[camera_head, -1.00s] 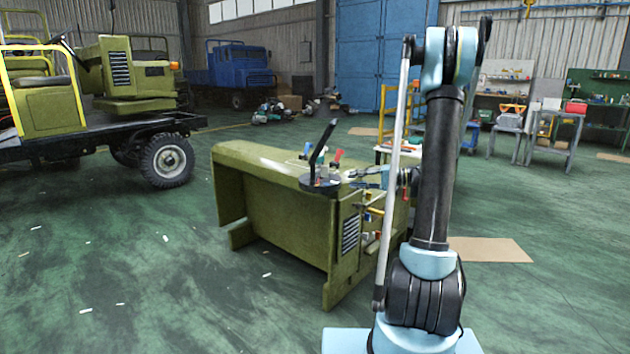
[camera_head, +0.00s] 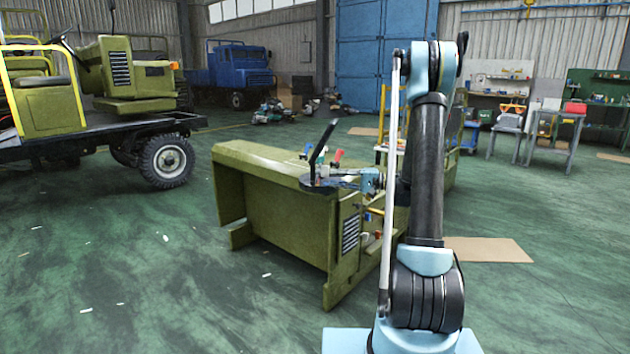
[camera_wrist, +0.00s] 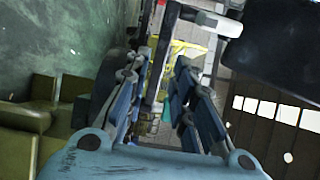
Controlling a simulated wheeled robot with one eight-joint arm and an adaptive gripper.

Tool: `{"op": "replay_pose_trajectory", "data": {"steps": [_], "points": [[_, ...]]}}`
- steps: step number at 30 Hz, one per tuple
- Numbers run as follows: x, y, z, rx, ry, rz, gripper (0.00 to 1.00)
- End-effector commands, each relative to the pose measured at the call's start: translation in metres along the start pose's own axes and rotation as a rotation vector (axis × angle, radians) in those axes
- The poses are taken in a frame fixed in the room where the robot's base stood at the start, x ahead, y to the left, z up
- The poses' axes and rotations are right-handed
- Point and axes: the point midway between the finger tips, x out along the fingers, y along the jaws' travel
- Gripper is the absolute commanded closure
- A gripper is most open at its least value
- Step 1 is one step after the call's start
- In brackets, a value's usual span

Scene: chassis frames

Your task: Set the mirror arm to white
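The black mirror arm (camera_head: 322,142) rises at a tilt from the top of the olive chassis part (camera_head: 275,210), with a dark round base at its foot. My gripper (camera_head: 328,180) reaches in from the right, low beside that foot. In the wrist view my gripper (camera_wrist: 160,65) has its two fingers apart. A grey rod with a white crosspiece (camera_wrist: 207,19) shows beyond and between the fingers; I cannot tell whether they touch it. A dark panel (camera_wrist: 280,45) fills the upper right there. Colour marks near the base are too small or hidden to make out.
A red handle (camera_head: 338,155) stands just behind the mirror arm on the olive part. An olive truck (camera_head: 120,90) is at left, a blue truck (camera_head: 235,70) behind. Workbenches (camera_head: 560,120) stand at right. The green floor (camera_head: 130,260) in front is mostly clear.

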Motion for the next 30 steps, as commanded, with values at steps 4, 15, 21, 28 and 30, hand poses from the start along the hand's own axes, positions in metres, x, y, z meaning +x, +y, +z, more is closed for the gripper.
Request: {"op": "replay_pose_trajectory", "data": {"steps": [4, 15, 21, 28, 30], "points": [[0.027, 0.000, 0.001, 0.000, -0.004, 0.000, 0.77], [0.075, 0.000, 0.001, 0.000, -0.003, 0.000, 0.77], [0.083, 0.000, 0.000, 0.000, 0.000, 0.000, 0.77], [0.084, 0.000, 0.000, 0.000, 0.000, 0.000, 0.77], [0.084, 0.000, 0.000, 0.000, 0.000, 0.000, 0.88]]}}
